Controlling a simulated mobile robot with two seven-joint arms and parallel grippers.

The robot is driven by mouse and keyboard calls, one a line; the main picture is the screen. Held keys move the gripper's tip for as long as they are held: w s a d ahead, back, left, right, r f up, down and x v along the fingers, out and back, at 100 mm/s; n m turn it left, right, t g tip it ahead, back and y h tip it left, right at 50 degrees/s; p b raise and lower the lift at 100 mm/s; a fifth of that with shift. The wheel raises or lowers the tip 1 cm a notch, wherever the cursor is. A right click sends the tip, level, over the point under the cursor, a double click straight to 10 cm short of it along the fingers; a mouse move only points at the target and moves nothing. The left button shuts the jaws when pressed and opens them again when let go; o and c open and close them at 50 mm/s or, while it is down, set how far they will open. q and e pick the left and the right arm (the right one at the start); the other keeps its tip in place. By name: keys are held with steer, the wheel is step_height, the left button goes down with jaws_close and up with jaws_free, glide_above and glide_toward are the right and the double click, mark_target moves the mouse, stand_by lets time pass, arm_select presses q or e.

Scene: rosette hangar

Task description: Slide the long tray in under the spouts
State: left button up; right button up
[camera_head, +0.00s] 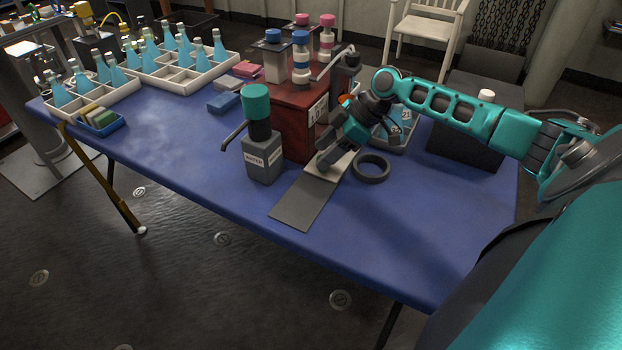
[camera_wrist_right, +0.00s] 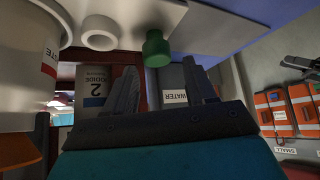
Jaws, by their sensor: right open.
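A long flat grey strip (camera_head: 300,203), which looks like the long tray, lies on the blue table in front of a red box (camera_head: 300,110). Its far end is lighter and partly hidden by my gripper. My right gripper (camera_head: 325,163) is open above that far end; contact cannot be told. In the right wrist view its two fingers (camera_wrist_right: 160,88) are apart with nothing clearly between them. A grey WATER bottle (camera_head: 262,158) with a teal top and a side spout (camera_head: 233,132) stands left of the strip. Another spout (camera_head: 332,62) shows above the red box. My left gripper is not in view.
A dark ring (camera_head: 372,168) lies just right of the strip. White trays (camera_head: 185,85) with blue bottles stand at the far left. Capped bottles (camera_head: 301,58) stand on and behind the red box. The table's front right is clear.

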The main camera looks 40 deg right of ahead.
step_height(320, 180, up, 3)
steer(key=shift+f+p, duration=0.15)
steer(key=shift+p, duration=0.85)
step_height(320, 180, up, 3)
steer(key=p, duration=0.3)
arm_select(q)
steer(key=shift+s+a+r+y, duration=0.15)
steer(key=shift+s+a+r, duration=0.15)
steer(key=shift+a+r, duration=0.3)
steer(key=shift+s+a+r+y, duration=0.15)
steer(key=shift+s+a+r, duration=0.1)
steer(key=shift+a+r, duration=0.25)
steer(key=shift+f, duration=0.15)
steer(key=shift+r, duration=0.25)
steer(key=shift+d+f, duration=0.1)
